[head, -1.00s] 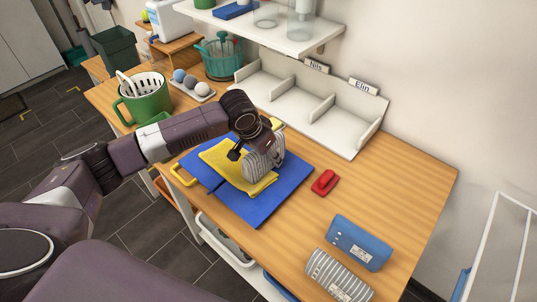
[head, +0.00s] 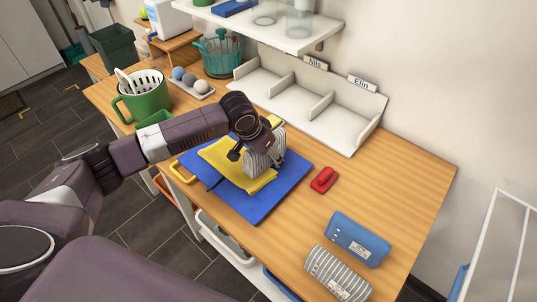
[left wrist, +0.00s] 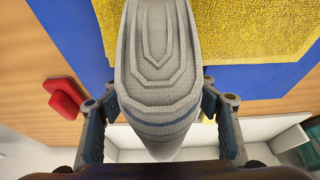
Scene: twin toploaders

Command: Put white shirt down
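The white shirt is a folded bundle with grey stripes (head: 264,154). In the head view it stands upright over the yellow cloth (head: 225,152) on the blue mat (head: 253,205); I cannot tell whether its bottom touches the cloth. In the left wrist view the bundle (left wrist: 158,60) fills the space between the fingers of my left gripper (left wrist: 160,105), with one finger against each side. In the head view the left gripper (head: 245,150) is at the bundle's left side and partly hidden by it. My right gripper is not in view.
A red object (head: 324,179) lies right of the mat. A blue roll (head: 358,239) and a grey striped roll (head: 338,275) lie at the front right. A white divided tray (head: 310,105) stands behind. A green basket (head: 147,98) is left.

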